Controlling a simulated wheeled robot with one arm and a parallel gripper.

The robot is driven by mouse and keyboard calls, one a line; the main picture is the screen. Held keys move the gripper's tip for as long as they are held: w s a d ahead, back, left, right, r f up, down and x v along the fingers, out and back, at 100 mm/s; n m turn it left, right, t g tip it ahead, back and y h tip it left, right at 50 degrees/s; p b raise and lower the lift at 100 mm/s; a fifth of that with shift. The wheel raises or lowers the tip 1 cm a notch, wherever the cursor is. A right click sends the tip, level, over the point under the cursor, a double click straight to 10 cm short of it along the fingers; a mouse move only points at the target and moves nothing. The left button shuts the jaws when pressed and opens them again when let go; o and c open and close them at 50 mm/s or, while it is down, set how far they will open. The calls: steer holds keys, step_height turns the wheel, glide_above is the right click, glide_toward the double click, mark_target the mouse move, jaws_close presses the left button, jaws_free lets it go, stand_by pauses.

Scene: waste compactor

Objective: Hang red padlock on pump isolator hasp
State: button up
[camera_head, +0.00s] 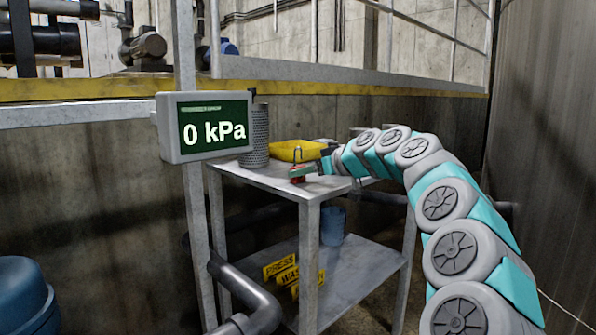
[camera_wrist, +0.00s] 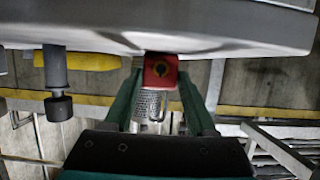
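The red padlock (camera_head: 297,180) is at the near edge of the grey table's top, its shackle pointing up in the head view. My gripper (camera_head: 304,169) reaches it from the right, with its teal fingers at the padlock's body. In the wrist view the red padlock (camera_wrist: 160,71) lies between the two fingertips of my gripper (camera_wrist: 161,82), its keyhole side facing the camera. The fingers lie along both sides of it; whether they press on it or leave a small gap cannot be told. I cannot make out the pump isolator hasp in either view.
The grey table (camera_head: 262,180) also carries a yellow tray (camera_head: 295,151) and a perforated metal cylinder (camera_head: 260,135). A blue cup (camera_head: 334,226) and yellow signs (camera_head: 295,276) lie on its lower shelf. A display (camera_head: 208,126) reading 0 kPa stands at the left. A pipe (camera_head: 245,290) runs in front.

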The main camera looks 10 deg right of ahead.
steer(key=c, duration=0.7)
steer(key=shift+r+p, duration=1.25)
steer(key=shift+r, duration=1.3)
